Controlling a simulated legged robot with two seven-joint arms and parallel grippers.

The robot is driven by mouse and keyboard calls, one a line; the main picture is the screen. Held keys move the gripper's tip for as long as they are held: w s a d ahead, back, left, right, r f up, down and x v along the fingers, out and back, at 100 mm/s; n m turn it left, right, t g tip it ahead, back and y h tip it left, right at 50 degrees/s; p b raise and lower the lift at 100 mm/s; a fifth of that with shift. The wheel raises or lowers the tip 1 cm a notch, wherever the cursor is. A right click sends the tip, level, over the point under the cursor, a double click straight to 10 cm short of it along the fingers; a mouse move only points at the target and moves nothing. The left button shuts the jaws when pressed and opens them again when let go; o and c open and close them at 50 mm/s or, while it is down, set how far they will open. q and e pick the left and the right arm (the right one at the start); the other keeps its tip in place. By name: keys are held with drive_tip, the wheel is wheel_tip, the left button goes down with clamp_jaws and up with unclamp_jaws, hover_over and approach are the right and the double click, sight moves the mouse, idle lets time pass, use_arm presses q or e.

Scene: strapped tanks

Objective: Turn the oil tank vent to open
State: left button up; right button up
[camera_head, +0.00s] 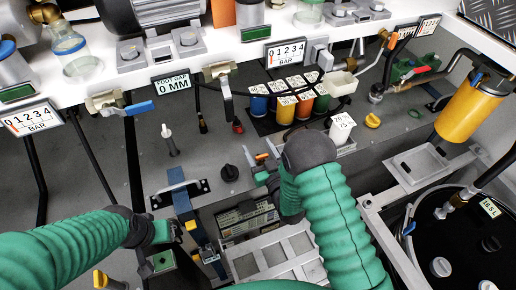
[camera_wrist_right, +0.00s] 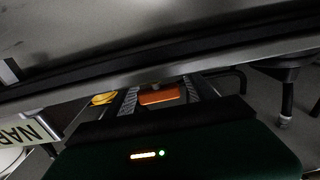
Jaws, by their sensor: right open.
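No part carries a readable oil tank vent label, so I cannot tell for sure which one it is. A round black knob (camera_head: 229,172) stands on the grey tank top (camera_head: 205,150), left of my right gripper. My right gripper (camera_head: 259,156) is open just right of this knob, apart from it, with its fingers pointing up and left. In the right wrist view, an orange block (camera_wrist_right: 160,95) shows between the two ridged fingers; I cannot tell whether it is part of the gripper. My left gripper (camera_head: 170,232) is low at the left, its fingers not clear.
A blue strap (camera_head: 180,197) crosses the tank left of the knob. Colored bottles (camera_head: 286,108) stand behind my right gripper. A white rail with gauges (camera_head: 284,53) and valves runs across the back. A yellow cylinder (camera_head: 470,108) stands right.

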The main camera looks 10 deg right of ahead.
drive_tip(key=shift+s+f, duration=0.1)
drive_tip(key=shift+s, duration=0.15)
drive_tip(key=v, duration=1.6)
drive_tip(key=shift+d, duration=0.15)
drive_tip(key=shift+s, duration=0.1)
drive_tip(key=shift+s, duration=0.1)
